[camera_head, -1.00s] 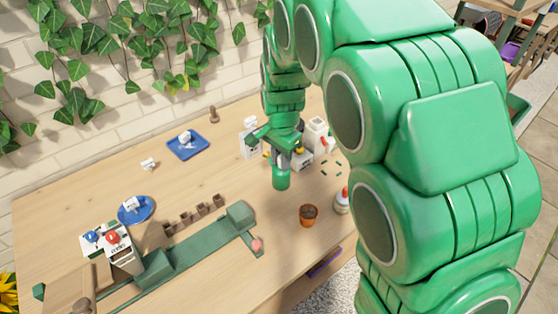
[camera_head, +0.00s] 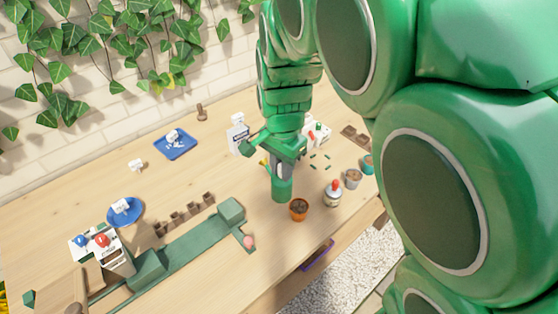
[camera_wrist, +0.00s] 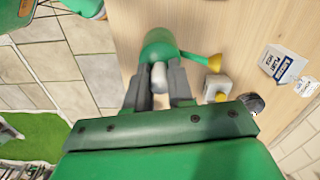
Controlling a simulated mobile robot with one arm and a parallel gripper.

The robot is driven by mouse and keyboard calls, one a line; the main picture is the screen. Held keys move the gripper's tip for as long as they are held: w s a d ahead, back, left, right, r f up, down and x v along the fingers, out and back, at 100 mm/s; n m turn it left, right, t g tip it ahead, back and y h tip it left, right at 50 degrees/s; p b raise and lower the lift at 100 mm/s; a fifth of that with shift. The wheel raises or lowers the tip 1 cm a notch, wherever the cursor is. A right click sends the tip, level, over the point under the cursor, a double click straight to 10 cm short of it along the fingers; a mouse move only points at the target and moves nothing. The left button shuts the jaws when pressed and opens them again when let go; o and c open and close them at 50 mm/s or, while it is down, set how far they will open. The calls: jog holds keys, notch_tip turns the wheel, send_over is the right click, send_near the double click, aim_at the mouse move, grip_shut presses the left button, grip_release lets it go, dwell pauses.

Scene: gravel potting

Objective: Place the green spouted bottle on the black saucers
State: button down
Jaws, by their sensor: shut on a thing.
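The green spouted bottle (camera_head: 282,190) hangs upright below my gripper (camera_head: 280,165) in the head view, over the wooden table just behind an orange pot. In the wrist view the bottle (camera_wrist: 159,44) is at the top centre, its green spout pointing right to a yellow tip. My gripper (camera_wrist: 157,82) is shut on the bottle there, its dark fingers on either side of a pale part. I cannot make out the black saucers for certain in either view. A dark round thing (camera_wrist: 252,103) shows at the right in the wrist view.
The orange pot (camera_head: 299,210) and a red-capped bottle (camera_head: 333,194) stand near the front edge. A white box (camera_head: 238,137) stands behind my gripper. A green rail (camera_head: 190,245), a blue tray (camera_head: 176,146) and a blue plate (camera_head: 124,212) lie left. Bare table lies between.

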jog(key=shift+w+a+r, duration=0.1)
jog(key=shift+w+r, duration=0.15)
jog(key=shift+w, duration=0.15)
jog(key=w+d+r, duration=0.1)
jog(key=w+r, duration=0.1)
jog(key=w, duration=1.1)
jog(key=w+r, duration=0.3)
jog(key=w, duration=0.9)
jog(key=w+a+f, duration=0.2)
jog(key=w+f, duration=0.7)
jog(key=w, duration=0.4)
jog(key=shift+w+a+f, duration=0.15)
jog(key=shift+w+a, duration=0.1)
jog(key=shift+w+f, duration=0.15)
jog(key=shift+w+a+f, duration=0.1)
jog(key=shift+w+f, duration=0.05)
jog(key=shift+f, duration=1.6)
jog(key=shift+f, duration=0.1)
